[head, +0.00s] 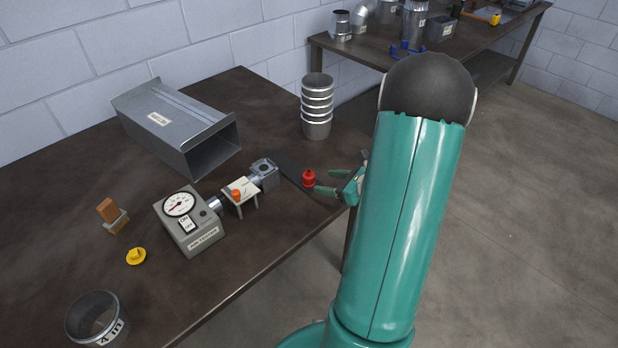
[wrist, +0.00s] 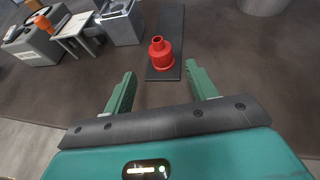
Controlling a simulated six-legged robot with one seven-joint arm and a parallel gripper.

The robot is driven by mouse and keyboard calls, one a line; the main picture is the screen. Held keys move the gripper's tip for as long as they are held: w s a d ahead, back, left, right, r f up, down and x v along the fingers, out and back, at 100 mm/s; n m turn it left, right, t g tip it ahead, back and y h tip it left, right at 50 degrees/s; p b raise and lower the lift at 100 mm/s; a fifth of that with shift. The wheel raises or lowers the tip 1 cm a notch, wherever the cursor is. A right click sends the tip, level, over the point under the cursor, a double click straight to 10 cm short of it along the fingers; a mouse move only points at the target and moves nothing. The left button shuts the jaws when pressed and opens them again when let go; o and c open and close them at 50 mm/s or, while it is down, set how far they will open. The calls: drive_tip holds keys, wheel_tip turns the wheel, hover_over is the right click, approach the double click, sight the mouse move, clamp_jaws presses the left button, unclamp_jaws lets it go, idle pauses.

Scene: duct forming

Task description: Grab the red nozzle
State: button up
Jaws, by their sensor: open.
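The red nozzle (head: 308,178) stands upright at the near end of a thin dark strip on the brown table. In the wrist view the red nozzle (wrist: 160,55) sits ahead of my gripper, roughly centred between the two fingers and just beyond their tips. My gripper (head: 327,183) is open and empty, low over the table edge, coming from the right. In the wrist view both green fingers of my gripper (wrist: 158,72) are spread apart. No contact with the nozzle shows.
The grey gauge box (head: 187,222), a small white stand with an orange part (head: 238,192) and a grey metal fitting (head: 265,172) are left of the nozzle. A stack of metal cups (head: 317,108) stands behind it. A large rectangular duct (head: 178,125) lies further back left.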

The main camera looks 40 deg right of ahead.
sight(312, 176)
drive_tip(key=x, duration=0.6)
drive_tip(key=shift+w+f, duration=0.1)
drive_tip(key=shift+w, duration=0.25)
drive_tip(key=c, duration=1)
